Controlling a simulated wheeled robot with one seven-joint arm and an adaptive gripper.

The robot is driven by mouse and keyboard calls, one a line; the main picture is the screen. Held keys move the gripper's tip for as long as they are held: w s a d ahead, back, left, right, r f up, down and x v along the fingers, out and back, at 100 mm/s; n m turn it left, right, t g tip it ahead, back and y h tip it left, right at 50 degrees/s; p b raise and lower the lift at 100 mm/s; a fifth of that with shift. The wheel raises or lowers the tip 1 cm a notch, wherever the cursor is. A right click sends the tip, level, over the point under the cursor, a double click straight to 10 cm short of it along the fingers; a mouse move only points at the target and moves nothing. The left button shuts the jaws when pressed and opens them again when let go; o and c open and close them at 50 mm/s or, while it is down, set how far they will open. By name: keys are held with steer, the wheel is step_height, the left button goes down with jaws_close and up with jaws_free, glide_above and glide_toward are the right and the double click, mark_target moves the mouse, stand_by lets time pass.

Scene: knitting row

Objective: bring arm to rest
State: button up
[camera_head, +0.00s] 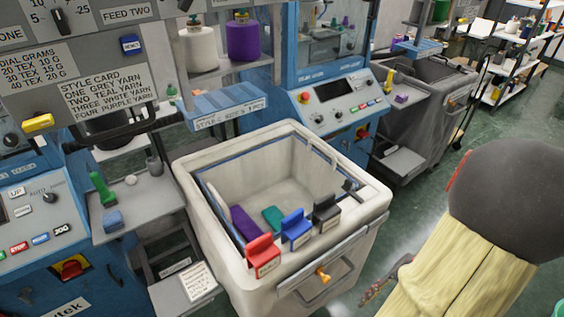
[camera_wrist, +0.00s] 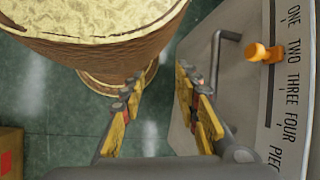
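My gripper (camera_wrist: 167,97) shows in the wrist view with its two yellow and grey fingers apart. I see nothing between them, only floor and the side of a bin behind. In the head view a dark, reddish fingertip part of my gripper (camera_head: 373,290) shows low, to the right of the pale bin (camera_head: 343,236). The rest of it is hidden there. In the wrist view the bin's side (camera_wrist: 254,105) lies to the right of the fingers, with an orange knob (camera_wrist: 262,53) and a strip of number words. I cannot tell the exact gap to the bin.
The bin holds purple and teal pieces; red (camera_head: 262,254), blue (camera_head: 297,229) and black (camera_head: 326,212) clips sit on its rim. Blue knitting machines (camera_head: 40,240) stand behind and left. A grey cart (camera_head: 425,115) stands farther back. Green floor (camera_head: 420,205) is open right of the bin.

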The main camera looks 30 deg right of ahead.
steer(key=w+a+r+n+h, duration=0.3)
steer(key=w+r+n, duration=0.1)
steer(key=w+r, duration=0.25)
steer(key=w+a+r+n+h, duration=0.2)
steer(key=w+r+n+h, duration=0.2)
steer(key=w+r, duration=0.3)
steer(key=w+a+r+n+t, duration=0.1)
steer(key=a+r+n+t, duration=0.1)
steer(key=a+r, duration=0.3)
steer(key=w+a+r+n+t+y, duration=0.1)
steer(key=a+r+n, duration=0.4)
steer(key=a, duration=0.6)
steer(key=shift+w+r+t, duration=0.35)
steer(key=shift+r+t, duration=0.15)
steer(key=shift+r, duration=0.15)
steer(key=shift+d, duration=0.1)
